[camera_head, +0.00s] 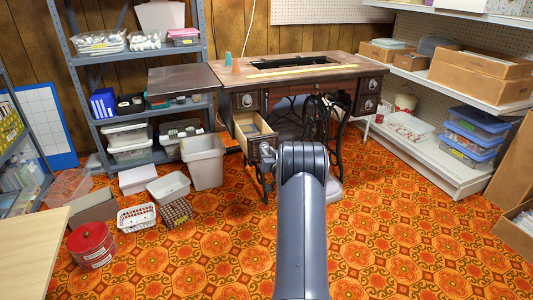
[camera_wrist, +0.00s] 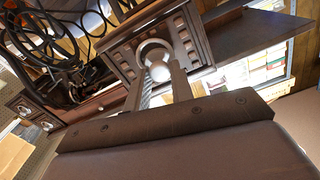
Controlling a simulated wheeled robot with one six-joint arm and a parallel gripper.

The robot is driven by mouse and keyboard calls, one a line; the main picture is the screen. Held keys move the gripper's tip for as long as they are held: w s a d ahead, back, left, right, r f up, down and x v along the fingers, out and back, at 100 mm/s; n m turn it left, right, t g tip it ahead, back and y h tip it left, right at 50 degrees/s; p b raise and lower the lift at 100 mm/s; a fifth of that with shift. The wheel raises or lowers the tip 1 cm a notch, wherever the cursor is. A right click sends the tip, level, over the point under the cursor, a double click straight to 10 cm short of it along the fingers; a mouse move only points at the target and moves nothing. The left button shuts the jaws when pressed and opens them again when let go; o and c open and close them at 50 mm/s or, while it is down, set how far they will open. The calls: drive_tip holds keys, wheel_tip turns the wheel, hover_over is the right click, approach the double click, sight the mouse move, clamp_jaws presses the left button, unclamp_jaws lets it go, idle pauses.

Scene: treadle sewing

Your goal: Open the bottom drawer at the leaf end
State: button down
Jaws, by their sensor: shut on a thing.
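The treadle sewing table (camera_head: 222,82) stands against the back wall, its leaf (camera_head: 185,80) out to the left. It also shows in the wrist view as a dark leaf (camera_wrist: 250,36). The bottom drawer (camera_head: 250,127) at the leaf end is pulled out, its pale inside showing below the upper drawer (camera_head: 247,101). My gripper (camera_wrist: 163,68) is shut on the round metal pull (camera_wrist: 154,50) at the drawer's carved front (camera_wrist: 118,60). In the head view my arm hides part of the grip and the drawer front.
A grey bin (camera_head: 205,160) stands close left of the open drawer. White baskets (camera_head: 138,218) and a red tin (camera_head: 91,244) lie further left on the floor. Shelves line both sides. The patterned carpet (camera_head: 400,235) at the right front is clear.

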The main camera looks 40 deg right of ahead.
drive_tip(key=c, duration=1.2)
unclamp_jaws()
drive_tip(key=shift+c, duration=0.2)
drive_tip(key=p+v, duration=0.3)
drive_tip(key=v, duration=0.7)
drive_tip(key=shift+s, duration=0.4)
drive_tip(key=shift+a, duration=0.1)
drive_tip(key=b+x, duration=0.2)
drive_tip(key=x, duration=0.7)
drive_tip(key=shift+w+b, duration=0.35)
drive_tip(key=shift+b, duration=0.05)
drive_tip(key=shift+w+d, duration=0.25)
drive_tip(key=shift+w, duration=0.35)
